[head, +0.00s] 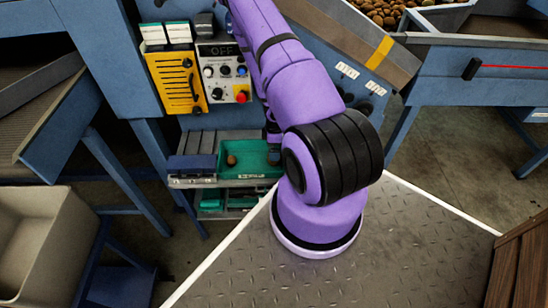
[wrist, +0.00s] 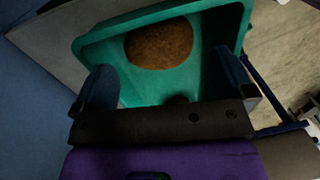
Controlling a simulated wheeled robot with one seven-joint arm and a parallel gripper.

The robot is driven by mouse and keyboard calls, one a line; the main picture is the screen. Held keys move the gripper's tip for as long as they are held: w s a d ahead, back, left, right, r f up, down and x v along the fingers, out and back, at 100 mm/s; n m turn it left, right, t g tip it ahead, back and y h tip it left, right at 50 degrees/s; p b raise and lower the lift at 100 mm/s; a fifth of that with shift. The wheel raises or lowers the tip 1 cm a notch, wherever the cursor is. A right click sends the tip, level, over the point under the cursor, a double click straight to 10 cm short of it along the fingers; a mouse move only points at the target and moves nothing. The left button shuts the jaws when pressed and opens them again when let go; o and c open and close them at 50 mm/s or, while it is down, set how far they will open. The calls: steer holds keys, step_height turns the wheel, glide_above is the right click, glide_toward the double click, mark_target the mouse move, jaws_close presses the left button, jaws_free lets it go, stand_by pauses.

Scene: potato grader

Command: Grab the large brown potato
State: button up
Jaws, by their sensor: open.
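The large brown potato (wrist: 159,45) lies in a green tray (wrist: 98,48) in the wrist view, near the tray's far wall. In the head view the potato (head: 232,160) looks small in the green tray (head: 262,155) on a shelf below the control box. My gripper (wrist: 165,88) is open, with one dark finger on each side of the tray's interior in the wrist view. The potato lies beyond the fingers, apart from them. A small dark round shape (wrist: 178,100) shows near the gripper's base; I cannot tell what it is. My arm hides part of the tray in the head view.
A dark blue bin (head: 193,164) sits left of the green tray. A control box (head: 223,73) and a yellow panel (head: 176,80) are above. A beige crate (head: 30,235) stands at lower left. Blue machine legs flank the shelf.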

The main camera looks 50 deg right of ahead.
steer(key=shift+s+a+f, duration=0.1)
steer(key=shift+a+f, duration=0.05)
steer(key=shift+f, duration=2.45)
steer(key=c, duration=0.8)
